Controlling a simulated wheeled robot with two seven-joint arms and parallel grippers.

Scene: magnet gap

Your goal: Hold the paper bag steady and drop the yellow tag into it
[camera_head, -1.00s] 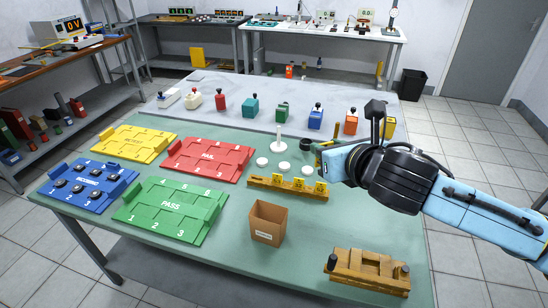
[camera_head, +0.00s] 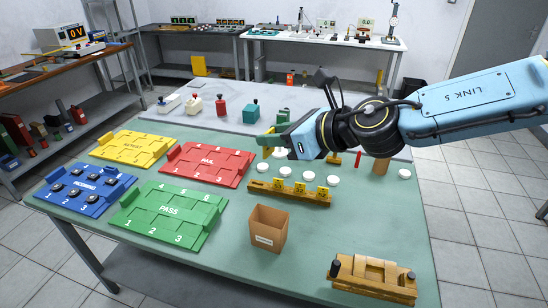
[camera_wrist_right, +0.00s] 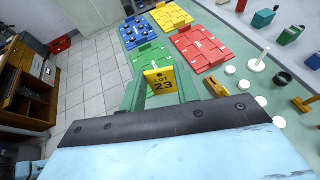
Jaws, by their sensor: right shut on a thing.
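The paper bag (camera_head: 268,230) is a brown open-topped box shape with a small white label, standing upright on the green table near its front middle. My right gripper (camera_head: 268,143) is up above the table, beyond the bag and near the red board. Its green fingers are shut on a yellow tag (camera_wrist_right: 160,80) marked LOT 23, which shows clearly in the right wrist view. The bag is not in the right wrist view. My left gripper is not in view, and nothing touches the bag.
A wooden rack (camera_head: 265,188) with several yellow tags stands behind the bag. Several white discs (camera_head: 333,180) lie behind it. Red (camera_head: 208,162), green (camera_head: 170,212), blue (camera_head: 85,187) and yellow (camera_head: 132,147) boards fill the left. A wooden fixture (camera_head: 372,278) sits front right.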

